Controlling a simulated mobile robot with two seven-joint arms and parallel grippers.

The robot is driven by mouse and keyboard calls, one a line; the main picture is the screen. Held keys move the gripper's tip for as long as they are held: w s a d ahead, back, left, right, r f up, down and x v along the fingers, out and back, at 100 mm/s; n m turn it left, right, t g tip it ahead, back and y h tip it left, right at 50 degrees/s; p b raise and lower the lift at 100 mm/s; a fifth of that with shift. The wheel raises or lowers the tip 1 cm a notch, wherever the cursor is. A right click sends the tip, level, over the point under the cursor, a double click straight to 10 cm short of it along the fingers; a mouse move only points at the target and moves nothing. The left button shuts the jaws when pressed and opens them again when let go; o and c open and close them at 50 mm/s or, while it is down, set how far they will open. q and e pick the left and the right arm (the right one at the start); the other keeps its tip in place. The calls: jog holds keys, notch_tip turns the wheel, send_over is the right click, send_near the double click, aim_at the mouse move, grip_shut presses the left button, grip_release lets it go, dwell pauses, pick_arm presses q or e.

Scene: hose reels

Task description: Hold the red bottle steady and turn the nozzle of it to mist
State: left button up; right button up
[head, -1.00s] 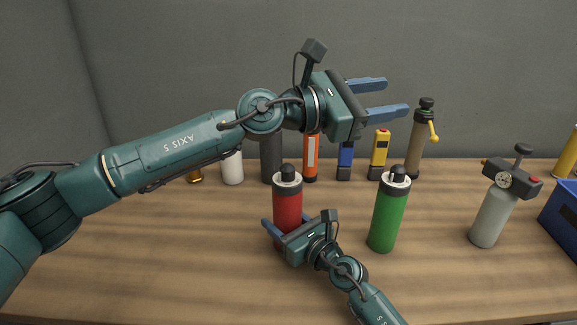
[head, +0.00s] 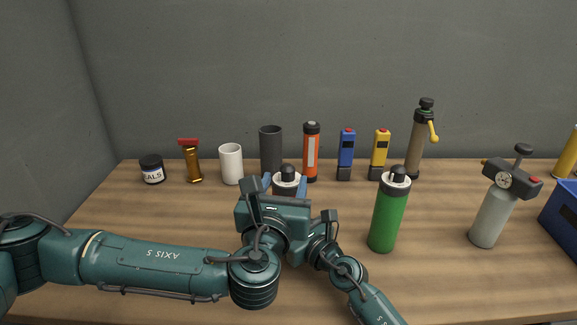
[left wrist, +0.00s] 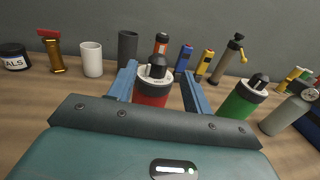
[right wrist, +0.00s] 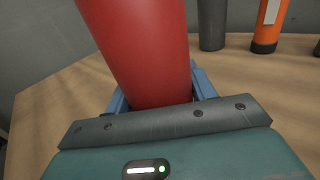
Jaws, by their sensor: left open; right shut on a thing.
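The red bottle stands upright on the bench; its red body fills much of the right wrist view (right wrist: 145,50). Its light collar and black nozzle (head: 287,176) show in the head view, with the body hidden behind my left gripper. My right gripper (right wrist: 158,88) is shut around the lower body. My left gripper (head: 285,185) is open, its blue fingers on either side of the bottle's top. In the left wrist view the nozzle (left wrist: 156,68) sits between the fingers, apart from both. The nozzle's setting marks are too small to read.
A green bottle (head: 387,215) stands close on the right, with a grey gauge sprayer (head: 492,215) and a blue bin (head: 561,215) beyond. A white cup (head: 231,164), dark cylinder (head: 271,150), orange torch (head: 311,155) and other items line the back.

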aim_at(288, 166)
pick_arm(q)
jog(key=shift+w+a+f, duration=0.1)
jog(key=shift+w+f, duration=0.05)
jog(key=shift+w, duration=0.05)
jog(key=w, duration=0.4)
jog(key=w+d, duration=0.1)
jog(key=w, duration=0.1)
jog(key=shift+w, duration=0.4)
jog(key=c, duration=1)
